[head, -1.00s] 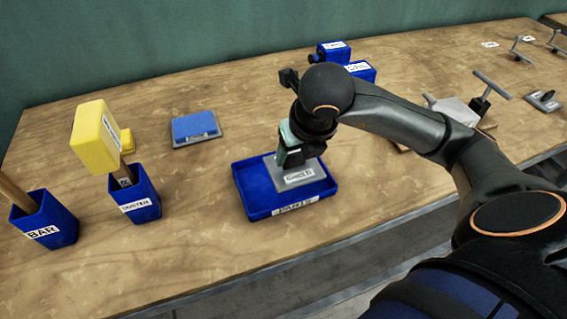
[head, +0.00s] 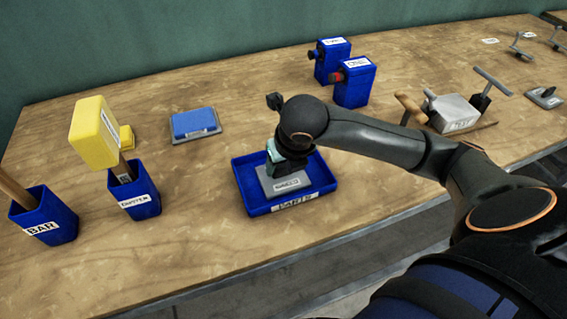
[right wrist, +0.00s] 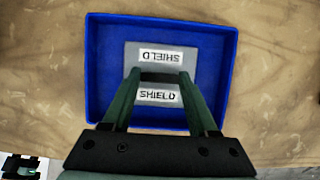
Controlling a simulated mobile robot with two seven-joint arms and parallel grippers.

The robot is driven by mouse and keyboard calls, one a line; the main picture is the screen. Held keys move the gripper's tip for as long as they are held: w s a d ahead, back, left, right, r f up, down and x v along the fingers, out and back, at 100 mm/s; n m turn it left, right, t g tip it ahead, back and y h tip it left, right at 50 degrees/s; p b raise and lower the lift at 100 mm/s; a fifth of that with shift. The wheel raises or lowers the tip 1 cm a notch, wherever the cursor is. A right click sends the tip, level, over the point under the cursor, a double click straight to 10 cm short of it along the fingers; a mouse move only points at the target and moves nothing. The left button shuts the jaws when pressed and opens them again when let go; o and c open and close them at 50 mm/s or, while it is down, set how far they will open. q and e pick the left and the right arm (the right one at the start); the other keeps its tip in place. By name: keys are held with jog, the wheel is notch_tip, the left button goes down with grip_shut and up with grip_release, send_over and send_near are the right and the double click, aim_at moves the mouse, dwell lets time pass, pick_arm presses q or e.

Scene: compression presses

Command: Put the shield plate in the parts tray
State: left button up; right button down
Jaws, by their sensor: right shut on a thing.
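The shield plate (head: 287,184) is a grey plate with a white SHIELD label, seen in the head view within the outline of the blue parts tray (head: 328,187). In the right wrist view the plate (right wrist: 133,60) shows two SHIELD labels, with the tray's rim (right wrist: 231,75) around it. My right gripper (head: 283,165) is above the tray, shut on the plate's dark upright grip between the labels. In the right wrist view the gripper (right wrist: 160,78) has its fingers either side of that grip. I cannot tell whether the plate touches the tray floor. My left gripper is out of view.
Blue holders labelled BAR (head: 45,218) and DUSTER (head: 137,192) stand at the left. A blue pad on a grey plate (head: 195,125) lies behind the tray. Two blue boxes (head: 354,84) and a press (head: 455,110) stand to the right. The tray is near the table's front edge.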

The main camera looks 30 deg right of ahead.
jog(key=shift+c, duration=0.9)
grip_release()
jog(key=shift+r+p, duration=0.4)
jog(key=shift+p, duration=0.05)
jog(key=p+v, duration=0.2)
jog(key=v, duration=0.9)
jog(key=shift+s+r, duration=0.25)
jog(key=shift+s, duration=0.05)
jog(key=shift+a, duration=0.1)
